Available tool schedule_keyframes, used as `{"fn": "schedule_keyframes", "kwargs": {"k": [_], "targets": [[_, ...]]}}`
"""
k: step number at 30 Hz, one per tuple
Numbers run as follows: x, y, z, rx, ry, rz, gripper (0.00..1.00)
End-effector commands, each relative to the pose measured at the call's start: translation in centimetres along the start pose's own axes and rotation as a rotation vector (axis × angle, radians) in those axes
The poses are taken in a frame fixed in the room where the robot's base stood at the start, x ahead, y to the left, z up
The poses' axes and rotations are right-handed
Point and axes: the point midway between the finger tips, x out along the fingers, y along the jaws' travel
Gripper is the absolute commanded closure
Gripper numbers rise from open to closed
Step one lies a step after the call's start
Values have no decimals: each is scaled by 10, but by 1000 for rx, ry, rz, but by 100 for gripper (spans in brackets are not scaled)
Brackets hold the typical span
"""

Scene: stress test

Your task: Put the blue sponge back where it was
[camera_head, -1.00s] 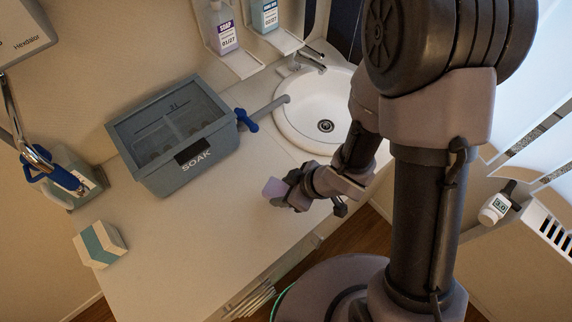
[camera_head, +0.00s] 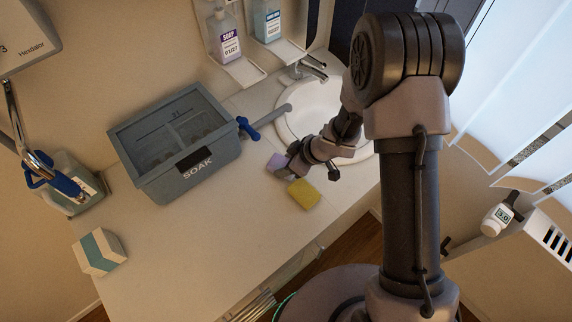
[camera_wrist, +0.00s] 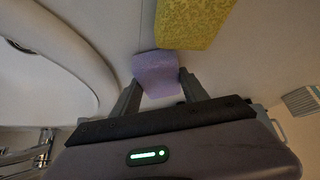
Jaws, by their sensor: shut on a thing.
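My gripper (camera_head: 283,168) is shut on a small lavender-blue sponge (camera_head: 275,161), over the counter between the grey soak box and the sink. In the wrist view the sponge (camera_wrist: 156,72) sits between the two fingertips (camera_wrist: 158,83). No bluer sponge shows. I cannot tell whether the held sponge touches the counter. A yellow sponge (camera_head: 304,194) lies on the counter close by, nearer the front edge. In the wrist view the yellow sponge (camera_wrist: 193,20) is just beyond the held one, at the top.
Soap bottles (camera_head: 223,38) stand on wall shelves. A teal-and-white box (camera_head: 100,251) is at the left. The front counter (camera_head: 200,250) is clear.

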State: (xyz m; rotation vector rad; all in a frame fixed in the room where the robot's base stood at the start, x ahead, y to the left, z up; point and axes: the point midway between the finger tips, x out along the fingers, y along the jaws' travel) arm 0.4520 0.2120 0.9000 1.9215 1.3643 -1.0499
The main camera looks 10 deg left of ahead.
Motion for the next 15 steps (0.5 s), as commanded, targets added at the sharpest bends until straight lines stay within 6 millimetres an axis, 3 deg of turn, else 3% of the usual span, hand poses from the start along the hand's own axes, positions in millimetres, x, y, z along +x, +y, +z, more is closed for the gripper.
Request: {"fn": "schedule_keyframes", "kwargs": {"k": [5,6,9,15], "targets": [[2,0,1,0,0,-1,99],[2,0,1,-1,0,0,44],[2,0,1,-1,0,0,27],[1,0,1,-1,0,0,27]]}}
